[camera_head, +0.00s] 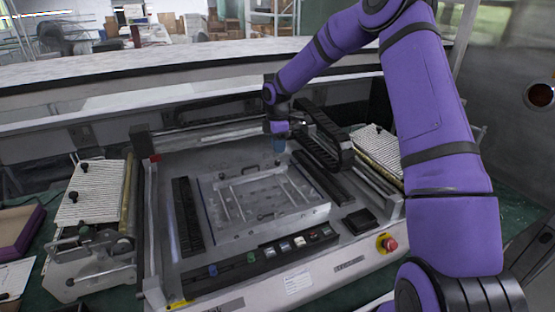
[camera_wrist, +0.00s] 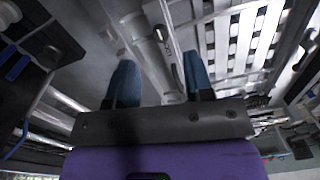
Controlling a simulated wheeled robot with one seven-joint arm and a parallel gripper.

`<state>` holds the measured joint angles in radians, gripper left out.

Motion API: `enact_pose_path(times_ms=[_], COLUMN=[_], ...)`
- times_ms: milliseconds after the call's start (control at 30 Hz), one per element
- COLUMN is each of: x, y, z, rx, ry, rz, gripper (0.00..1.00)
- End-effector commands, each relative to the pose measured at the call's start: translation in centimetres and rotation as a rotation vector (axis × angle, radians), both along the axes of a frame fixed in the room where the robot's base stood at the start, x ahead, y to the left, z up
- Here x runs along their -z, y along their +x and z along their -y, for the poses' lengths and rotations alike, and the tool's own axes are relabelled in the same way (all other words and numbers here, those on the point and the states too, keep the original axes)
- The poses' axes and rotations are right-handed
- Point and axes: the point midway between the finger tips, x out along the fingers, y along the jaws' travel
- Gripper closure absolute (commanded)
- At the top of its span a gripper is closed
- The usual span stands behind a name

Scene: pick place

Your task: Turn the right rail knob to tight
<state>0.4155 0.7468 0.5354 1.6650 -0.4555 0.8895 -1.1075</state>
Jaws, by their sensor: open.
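My gripper (camera_head: 279,146) hangs over the far part of the machine, behind the metal frame plate (camera_head: 262,200). Its two blue fingers are apart and empty in the wrist view (camera_wrist: 160,78). A small round fitting (camera_wrist: 160,34) on a grey metal bar shows ahead of the gap between the fingers, apart from them. I cannot tell whether it is the right rail knob or how it is turned. The right black rail (camera_head: 320,178) runs beside the plate, to the right of my gripper.
A black cable chain (camera_head: 322,130) stands close to the right of my gripper. Ribbed panels flank the machine, left (camera_head: 92,190) and right (camera_head: 378,145). A red button (camera_head: 389,244) and a row of switches (camera_head: 298,242) line the front. Open space lies above the plate.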

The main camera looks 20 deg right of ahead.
Motion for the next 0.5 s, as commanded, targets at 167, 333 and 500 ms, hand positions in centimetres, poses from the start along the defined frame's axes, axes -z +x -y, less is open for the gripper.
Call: enact_pose_path(times_ms=[167, 333, 500], x=[3.2, 5.2, 6.0], y=[-0.1, -0.2, -0.2], z=[-0.1, -0.1, -0.1], rx=[0.0, 0.0, 0.001], ry=[0.001, 0.0, 0.0], rz=[-0.003, -0.001, 0.0], gripper=[0.53, 0.53, 0.53])
